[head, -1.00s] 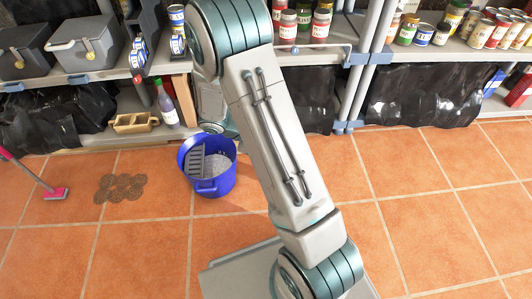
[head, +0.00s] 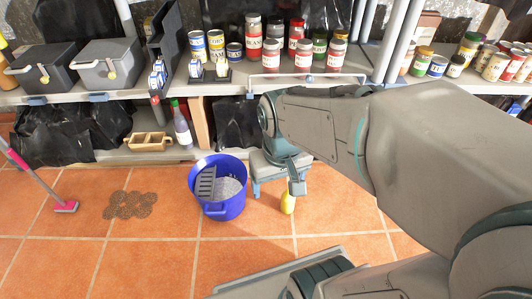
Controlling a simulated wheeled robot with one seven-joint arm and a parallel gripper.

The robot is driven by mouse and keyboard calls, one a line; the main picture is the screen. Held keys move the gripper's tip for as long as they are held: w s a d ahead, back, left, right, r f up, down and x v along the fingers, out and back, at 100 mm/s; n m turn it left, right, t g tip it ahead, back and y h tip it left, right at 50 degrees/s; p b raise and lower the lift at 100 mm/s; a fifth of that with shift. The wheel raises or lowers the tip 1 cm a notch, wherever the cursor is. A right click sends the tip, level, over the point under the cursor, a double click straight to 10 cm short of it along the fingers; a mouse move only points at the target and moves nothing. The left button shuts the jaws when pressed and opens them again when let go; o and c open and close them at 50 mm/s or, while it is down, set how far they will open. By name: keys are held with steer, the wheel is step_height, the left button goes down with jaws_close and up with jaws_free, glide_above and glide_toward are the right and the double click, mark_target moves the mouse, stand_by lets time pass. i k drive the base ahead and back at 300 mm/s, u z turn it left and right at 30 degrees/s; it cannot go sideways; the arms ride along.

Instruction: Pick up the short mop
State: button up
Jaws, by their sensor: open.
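My gripper (head: 276,187) is at the middle of the picture, pointing down, right of the blue bucket. Its two fingers are apart, with nothing visible between them. It is well to the right of the pink tool and does not touch it.
A blue bucket (head: 219,205) with a grey wringer stands on the floor between the tool and my gripper. A yellow object (head: 288,203) shows just below one finger. Shelves (head: 190,90) with cans and boxes line the back.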

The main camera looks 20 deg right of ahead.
mark_target(61, 206)
steer(key=u, duration=2.2)
steer(key=i, duration=0.55)
